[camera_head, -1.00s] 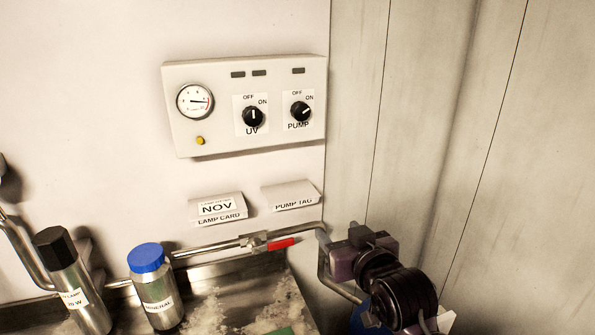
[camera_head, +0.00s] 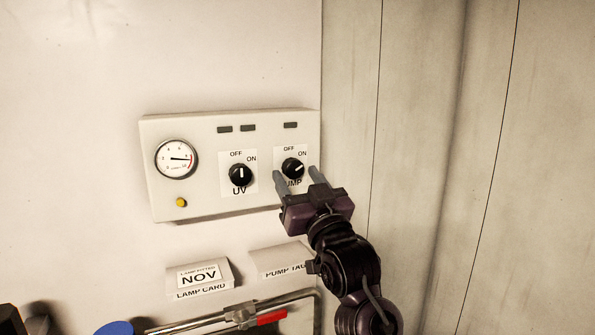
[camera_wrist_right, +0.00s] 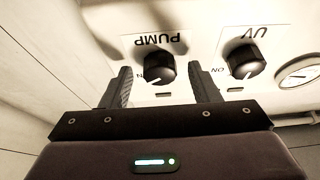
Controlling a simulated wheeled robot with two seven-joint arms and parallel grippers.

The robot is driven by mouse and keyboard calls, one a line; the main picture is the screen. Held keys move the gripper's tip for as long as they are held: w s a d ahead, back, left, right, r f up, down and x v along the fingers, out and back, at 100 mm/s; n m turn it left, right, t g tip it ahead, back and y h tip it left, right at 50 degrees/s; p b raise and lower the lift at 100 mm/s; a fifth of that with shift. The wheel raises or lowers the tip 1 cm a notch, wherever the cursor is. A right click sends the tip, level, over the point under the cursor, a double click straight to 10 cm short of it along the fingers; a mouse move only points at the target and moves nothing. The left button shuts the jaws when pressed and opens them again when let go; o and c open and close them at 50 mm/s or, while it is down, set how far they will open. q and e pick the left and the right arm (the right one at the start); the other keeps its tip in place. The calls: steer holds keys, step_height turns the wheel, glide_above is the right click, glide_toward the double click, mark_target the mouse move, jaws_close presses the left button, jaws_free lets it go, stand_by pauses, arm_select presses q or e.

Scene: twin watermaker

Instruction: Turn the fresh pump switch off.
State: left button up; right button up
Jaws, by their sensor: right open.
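The pump switch is a black rotary knob (camera_head: 293,168) at the right of a white control box (camera_head: 213,203). Its white mark tilts up and right, toward ON. My right gripper (camera_head: 297,176) is open just in front of and below the knob, partly covering the PUMP label. In the right wrist view the picture is upside down, and the pump knob (camera_wrist_right: 160,69) shows between the two open fingers (camera_wrist_right: 159,80). I see no clear contact between fingers and knob. My left gripper is not in view.
The UV knob (camera_head: 240,174) sits left of the pump knob, near my left fingertip. A gauge (camera_head: 176,159) and yellow button (camera_head: 181,202) are further left. Cards (camera_head: 199,278), a pipe and a red valve handle (camera_head: 271,317) lie below. A side wall (camera_head: 420,120) stands at right.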

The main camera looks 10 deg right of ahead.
steer(key=shift+w+r, duration=0.15)
steer(key=shift+w, duration=0.05)
steer(key=c, duration=1)
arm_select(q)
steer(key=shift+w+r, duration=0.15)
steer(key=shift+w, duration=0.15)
arm_select(e)
steer(key=shift+n, duration=0.4)
steer(key=n+y, duration=0.1)
steer(key=n, duration=0.1)
steer(key=n+g+y+p, duration=0.1)
steer(key=n, duration=0.2)
steer(key=n+y, duration=0.2)
steer(key=shift+w+d+r+g, duration=0.1)
steer(key=shift+d+g, duration=0.2)
steer(key=n, duration=0.2)
steer(key=n+g+y+p, duration=0.1)
steer(key=n, duration=0.2)
steer(key=shift+d+r+g, duration=0.1)
steer(key=shift+r+g, duration=0.05)
steer(key=shift+g, duration=0.15)
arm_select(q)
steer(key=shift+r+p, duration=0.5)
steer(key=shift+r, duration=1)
arm_select(e)
steer(key=shift+n+g+y, duration=0.6)
steer(key=shift+n+g, duration=0.1)
steer(key=shift+n, duration=1)
